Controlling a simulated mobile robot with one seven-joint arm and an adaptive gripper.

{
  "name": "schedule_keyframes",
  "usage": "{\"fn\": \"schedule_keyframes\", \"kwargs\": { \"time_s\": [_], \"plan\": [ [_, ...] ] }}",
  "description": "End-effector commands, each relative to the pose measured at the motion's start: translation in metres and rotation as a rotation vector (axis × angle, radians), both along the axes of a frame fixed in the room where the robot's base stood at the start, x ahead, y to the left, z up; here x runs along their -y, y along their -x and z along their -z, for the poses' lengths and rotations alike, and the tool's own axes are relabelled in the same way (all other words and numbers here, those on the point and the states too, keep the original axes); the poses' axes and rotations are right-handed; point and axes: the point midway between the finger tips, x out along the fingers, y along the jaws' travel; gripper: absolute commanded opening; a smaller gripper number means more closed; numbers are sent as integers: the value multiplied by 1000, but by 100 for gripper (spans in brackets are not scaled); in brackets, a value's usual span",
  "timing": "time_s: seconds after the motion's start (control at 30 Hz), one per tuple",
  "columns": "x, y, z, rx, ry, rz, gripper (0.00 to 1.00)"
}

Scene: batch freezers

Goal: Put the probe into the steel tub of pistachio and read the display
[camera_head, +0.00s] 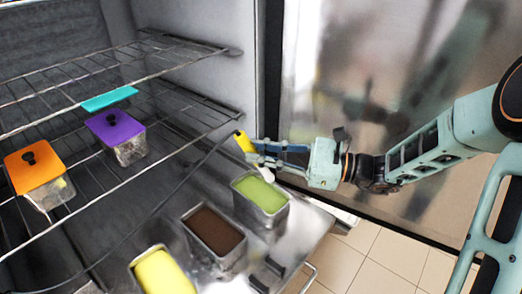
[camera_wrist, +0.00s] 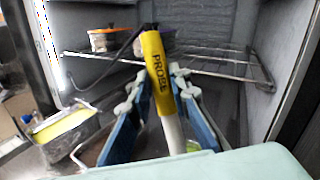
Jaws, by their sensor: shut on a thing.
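The probe has a yellow handle (camera_head: 244,142) marked PROBE, which also shows in the wrist view (camera_wrist: 156,65). My gripper (camera_head: 259,150) is shut on the probe, with a blue finger on each side of it in the wrist view. A pale stem runs down below the handle there; its tip is hidden. The steel tub of pistachio (camera_head: 262,194), filled with green, stands just below my gripper in the head view. A bit of green (camera_wrist: 207,146) shows behind the stem in the wrist view. I cannot make out a display.
A steel tub of brown (camera_head: 215,231) and one of yellow (camera_head: 164,272) stand left of the pistachio. A dark cable (camera_head: 182,180) runs from the probe to the lower left. Wire shelves (camera_head: 75,190) hold orange-lidded (camera_head: 36,172) and purple-lidded (camera_head: 116,128) tubs.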

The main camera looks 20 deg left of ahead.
Motion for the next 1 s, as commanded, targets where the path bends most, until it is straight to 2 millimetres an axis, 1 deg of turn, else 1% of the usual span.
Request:
{"fn": "schedule_keyframes", "kwargs": {
  "time_s": [0.03, 0.1, 1.0],
  "plan": [
    [0, 0, 6, 0, 0, 0, 0],
    [0, 0, 11, 0, 0, -1, 0],
    [0, 0, 79, 0, 1, -1, 0]
  ]
}}
